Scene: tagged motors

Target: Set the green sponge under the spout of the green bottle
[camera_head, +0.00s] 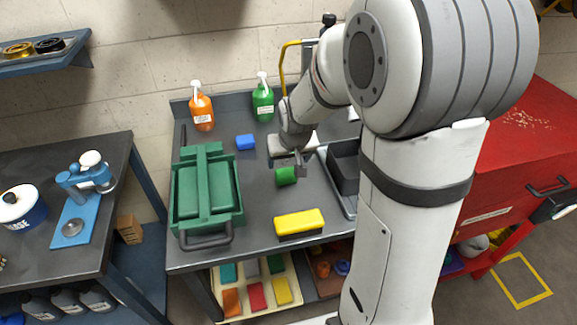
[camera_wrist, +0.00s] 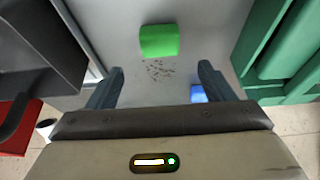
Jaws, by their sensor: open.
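The green sponge (camera_head: 286,177) lies on the grey workbench, right of the green toolbox. In the wrist view the green sponge (camera_wrist: 160,41) is at the top centre, beyond the fingertips and apart from them. My gripper (camera_head: 294,161) is just above and behind the sponge in the head view. In the wrist view my gripper (camera_wrist: 160,80) is open, with nothing between its fingers. The green bottle (camera_head: 263,105) with a white pump spout stands upright at the back of the bench. The bench surface in front of it looks bare.
An orange bottle (camera_head: 201,112) stands left of the green one, with a blue block (camera_head: 245,142) between and in front. The green toolbox (camera_head: 179,207) is at left, a dark tray (camera_head: 343,170) at right. A yellow sponge (camera_head: 299,221) lies near the front edge.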

